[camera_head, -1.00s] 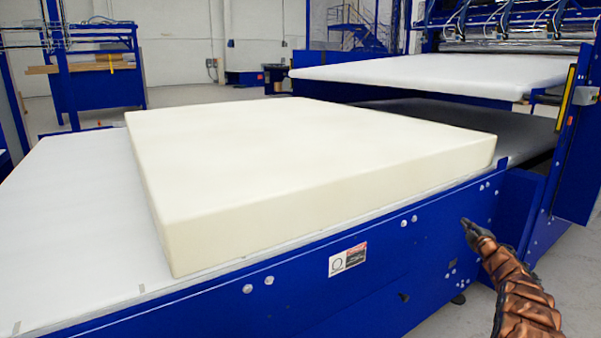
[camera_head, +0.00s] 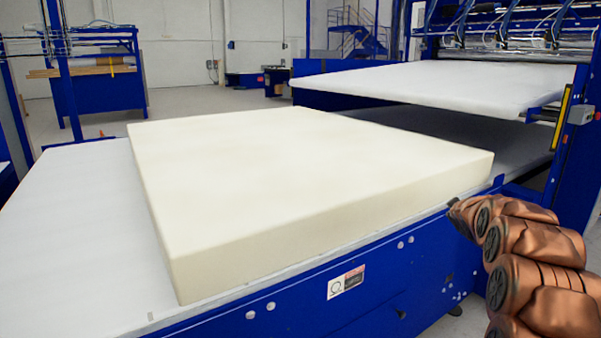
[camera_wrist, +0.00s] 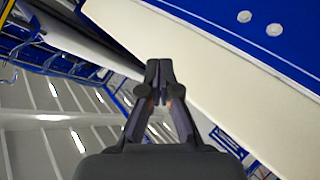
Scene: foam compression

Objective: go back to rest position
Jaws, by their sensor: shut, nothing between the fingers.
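My gripper (camera_wrist: 159,68) shows in the middle of the wrist view, its two dark fingers together at the tips with nothing between them. In the head view my bronze arm rises at the lower right, and the gripper end is mostly hidden, with only a dark tip (camera_head: 453,203) showing by the machine's side edge. The cream foam block (camera_head: 290,170) lies flat on the white conveyor bed (camera_head: 70,235), to the left of my arm. The block's pale side (camera_wrist: 215,65) also crosses the wrist view. My gripper appears apart from the block.
The blue machine frame (camera_head: 290,312) runs along the near side of the bed. A raised white platen (camera_head: 440,85) and a blue post (camera_head: 572,150) with a grey control box (camera_head: 581,107) stand at the right. A blue workbench (camera_head: 97,92) is at the back left.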

